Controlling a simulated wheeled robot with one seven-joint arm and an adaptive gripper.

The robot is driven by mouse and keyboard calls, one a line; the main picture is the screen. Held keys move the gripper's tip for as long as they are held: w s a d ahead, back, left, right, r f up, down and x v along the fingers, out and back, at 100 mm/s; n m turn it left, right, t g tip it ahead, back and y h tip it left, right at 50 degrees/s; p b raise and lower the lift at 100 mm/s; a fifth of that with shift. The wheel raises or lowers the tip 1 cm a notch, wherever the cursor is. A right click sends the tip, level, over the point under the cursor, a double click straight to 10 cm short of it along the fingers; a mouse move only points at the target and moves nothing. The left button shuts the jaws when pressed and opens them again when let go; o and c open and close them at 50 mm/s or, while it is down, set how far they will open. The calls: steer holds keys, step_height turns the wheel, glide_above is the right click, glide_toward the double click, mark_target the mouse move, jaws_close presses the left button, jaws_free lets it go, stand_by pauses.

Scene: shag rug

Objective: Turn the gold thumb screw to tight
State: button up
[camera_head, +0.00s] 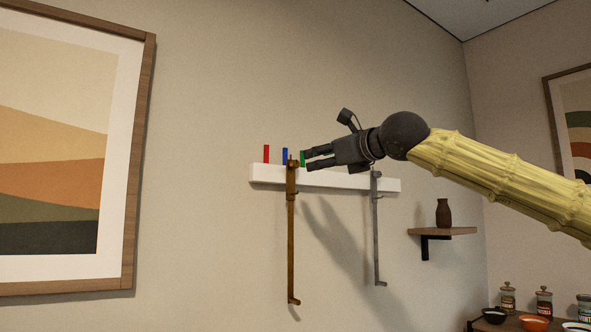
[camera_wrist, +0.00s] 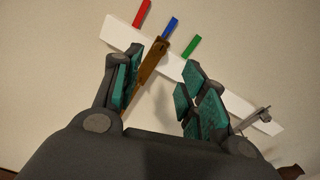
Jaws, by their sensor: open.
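A gold-brown fixture (camera_head: 291,182) sits on the white wall rail, with a long thin rod hanging down to a small hooked end. A small knob-like part shows at its top; I cannot tell for sure which part is the thumb screw. My gripper (camera_head: 307,160) is open and empty, its fingertips just right of the fixture's top in the head view. In the wrist view, the gold fixture (camera_wrist: 153,61) shows between the two teal-padded fingers (camera_wrist: 162,62), nearer the left one. I see no clear contact.
The white rail (camera_head: 346,180) carries red (camera_head: 266,153), blue (camera_head: 285,155) and green (camera_head: 303,158) upright tabs. A grey fixture (camera_head: 377,205) hangs to the right. A small shelf (camera_head: 443,231) with a brown vase (camera_head: 443,212) is further right. The wall left of the rail is clear up to a framed picture (camera_head: 135,160).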

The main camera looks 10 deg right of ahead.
mark_target(298, 165)
steer(key=p+x, duration=0.1)
steer(key=x, duration=0.3)
steer(key=p+x, duration=0.2)
steer(key=x, duration=0.2)
steer(key=shift+w+d+f, duration=0.1)
steer(key=shift+w, duration=0.3)
steer(key=shift+s+r+p, duration=0.3)
steer(key=shift+r+p, duration=0.05)
steer(key=shift+w+a, duration=0.1)
steer(key=shift+a, duration=0.2)
steer(key=shift+w+f, duration=0.35)
steer(key=shift+w, duration=0.35)
steer(key=shift+s+r, duration=0.15)
steer(key=shift+s, duration=0.25)
steer(key=c, duration=0.8)
jaws_close()
